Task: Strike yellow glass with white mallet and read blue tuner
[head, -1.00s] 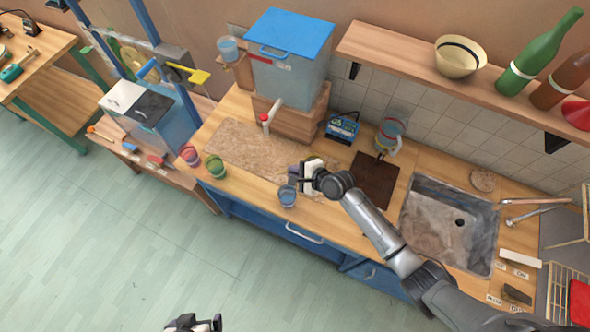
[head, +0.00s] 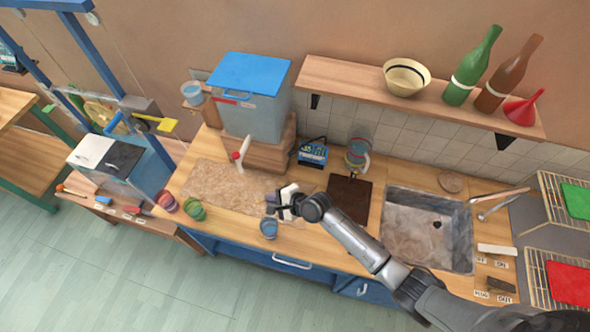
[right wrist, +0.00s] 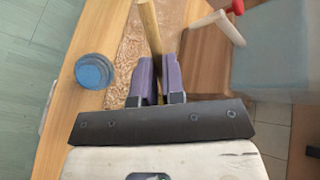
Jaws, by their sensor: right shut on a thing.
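My right gripper (head: 271,203) is above the counter, left of the dark board. In the right wrist view its purple fingers (right wrist: 158,82) are shut on a tan wooden stick (right wrist: 149,25), probably the mallet's handle; no white head is visible. A blue glass (head: 269,228) stands just in front of the gripper, apart from it, and also shows in the right wrist view (right wrist: 94,71). A green glass (head: 194,209) and a reddish glass (head: 166,201) stand farther left. I cannot pick out a yellow glass. The blue tuner (head: 312,152) stands at the back; its reading is too small. My left gripper is out of view.
A tan mat (head: 225,188) lies on the counter. Behind it stands a blue-lidded tank (head: 251,105) with a red-and-white tap (head: 239,155). A dark board (head: 350,196), a jug (head: 358,155) and a sink (head: 428,228) are to the right. A shelf (head: 340,85) hangs above.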

